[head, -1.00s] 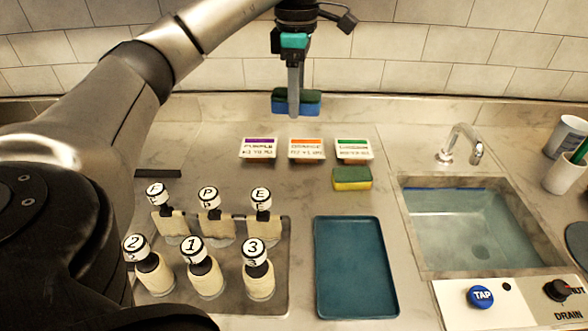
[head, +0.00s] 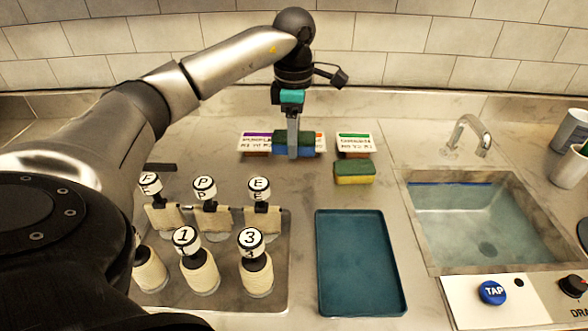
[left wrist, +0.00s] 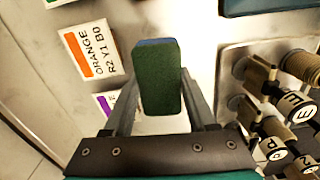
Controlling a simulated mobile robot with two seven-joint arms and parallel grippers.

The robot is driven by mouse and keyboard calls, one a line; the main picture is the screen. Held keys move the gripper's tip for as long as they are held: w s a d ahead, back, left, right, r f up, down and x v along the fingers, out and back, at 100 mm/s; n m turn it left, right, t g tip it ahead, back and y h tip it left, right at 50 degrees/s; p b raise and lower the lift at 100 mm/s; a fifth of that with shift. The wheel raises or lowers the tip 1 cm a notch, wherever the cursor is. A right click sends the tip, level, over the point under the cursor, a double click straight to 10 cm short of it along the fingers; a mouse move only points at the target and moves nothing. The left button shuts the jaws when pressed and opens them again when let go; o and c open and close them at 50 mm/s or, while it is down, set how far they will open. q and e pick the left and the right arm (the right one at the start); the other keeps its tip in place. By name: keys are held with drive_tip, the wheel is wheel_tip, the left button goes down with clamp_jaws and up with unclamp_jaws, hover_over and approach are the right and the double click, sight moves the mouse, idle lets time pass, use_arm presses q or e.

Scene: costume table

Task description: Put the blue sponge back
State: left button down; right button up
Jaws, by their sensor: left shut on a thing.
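The blue sponge (head: 312,141), blue below with a dark green top layer, is in my left gripper (head: 292,155). The jaws are shut on it, one finger on each side, as the left wrist view also shows for the sponge (left wrist: 157,78). In the head view it overlaps the purple-striped card (head: 254,142) and the orange-striped card (head: 321,146), partly hiding both. I cannot tell its exact height. My right gripper is not in view.
A yellow sponge with a green top (head: 355,173) lies before the green-striped card (head: 354,144). An empty blue tray (head: 358,262) is in front, beside a rack (head: 280,270) of several labelled bottles. A water-filled sink (head: 488,225) is at right.

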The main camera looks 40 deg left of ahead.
sight(294, 177)
use_arm(q)
wheel_tip(294, 177, down, 3)
drive_tip(key=shift+r, duration=0.1)
drive_tip(key=shift+f+b, duration=0.3)
drive_tip(key=shift+f, duration=1.95)
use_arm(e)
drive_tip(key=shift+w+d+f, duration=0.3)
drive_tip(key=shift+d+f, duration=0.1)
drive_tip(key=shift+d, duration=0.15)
use_arm(q)
drive_tip(key=shift+f, duration=0.1)
drive_tip(key=shift+f, duration=0.15)
drive_tip(key=shift+c, duration=1)
unclamp_jaws()
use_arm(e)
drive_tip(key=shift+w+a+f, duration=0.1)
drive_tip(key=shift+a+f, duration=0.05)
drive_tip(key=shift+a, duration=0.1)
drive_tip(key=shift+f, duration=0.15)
use_arm(q)
wheel_tip(294, 177, up, 16)
drive_tip(key=p, duration=0.2)
drive_tip(key=shift+w+f+p, duration=0.1)
drive_tip(key=shift+f+p, duration=0.15)
drive_tip(key=shift+p, duration=0.05)
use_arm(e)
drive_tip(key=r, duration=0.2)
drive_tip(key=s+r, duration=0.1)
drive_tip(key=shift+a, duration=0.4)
